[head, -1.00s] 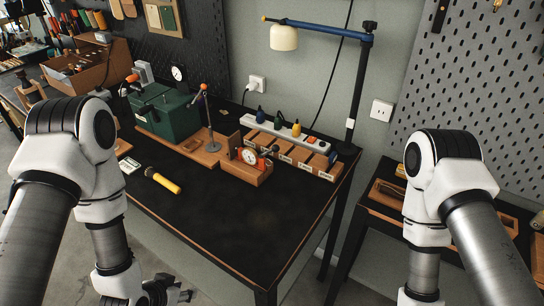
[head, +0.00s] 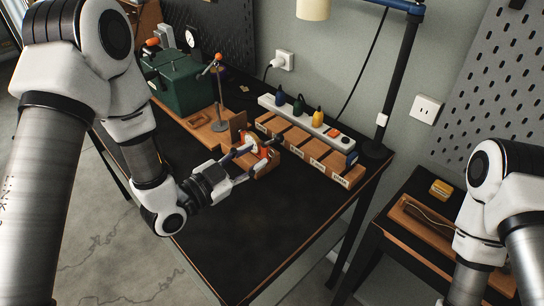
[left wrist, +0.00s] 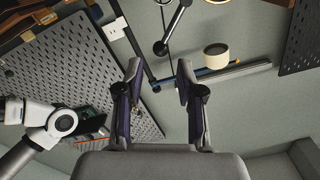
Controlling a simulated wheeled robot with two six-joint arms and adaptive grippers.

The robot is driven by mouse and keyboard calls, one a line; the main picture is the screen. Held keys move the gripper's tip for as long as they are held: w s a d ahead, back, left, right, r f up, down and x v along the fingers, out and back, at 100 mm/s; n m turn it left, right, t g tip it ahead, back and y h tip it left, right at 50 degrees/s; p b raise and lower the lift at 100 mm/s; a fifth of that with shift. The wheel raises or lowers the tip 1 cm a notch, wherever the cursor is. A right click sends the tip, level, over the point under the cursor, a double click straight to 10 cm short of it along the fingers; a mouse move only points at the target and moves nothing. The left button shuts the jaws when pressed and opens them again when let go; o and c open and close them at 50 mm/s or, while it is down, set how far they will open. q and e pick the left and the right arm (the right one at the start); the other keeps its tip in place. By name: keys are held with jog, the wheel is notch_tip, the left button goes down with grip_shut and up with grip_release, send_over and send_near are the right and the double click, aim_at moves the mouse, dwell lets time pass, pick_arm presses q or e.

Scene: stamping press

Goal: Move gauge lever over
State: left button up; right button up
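The gauge (head: 256,146), with a pale dial and an orange-red rim, sits in a wooden block (head: 268,164) near the table's back edge. A short dark lever (head: 276,142) seems to stick out at its right side; its details are too small to tell. My left gripper (head: 238,160) is just in front and left of the gauge, its fingers overlapping it in the head view; I cannot tell if they touch. In the left wrist view the left gripper (left wrist: 158,75) is open with nothing between its fingers. My right arm shows at the right, but its gripper is out of view.
Behind the gauge stand wooden bins (head: 310,148) and a white power strip (head: 300,117). A green machine (head: 182,82) and a post with an orange-tipped arm (head: 217,95) stand left. A lamp post (head: 396,85) rises right. The table's front is clear.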

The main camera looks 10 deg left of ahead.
aim_at(275, 140)
pick_arm(q)
jog(key=x, duration=0.2)
jog(key=p+x, duration=0.1)
jog(key=x, duration=0.2)
jog(key=p+x, duration=0.1)
jog(key=x, duration=0.1)
jog(key=shift+w+d+r, duration=0.2)
jog(key=shift+d+r, duration=0.1)
jog(key=shift+r, duration=0.1)
jog(key=shift+s+a, duration=0.15)
jog(key=c, duration=0.6)
jog(key=shift+c, duration=0.2)
jog(key=shift+w+a+r, duration=0.45)
jog(key=shift+a+r, duration=0.1)
jog(key=shift+a, duration=0.15)
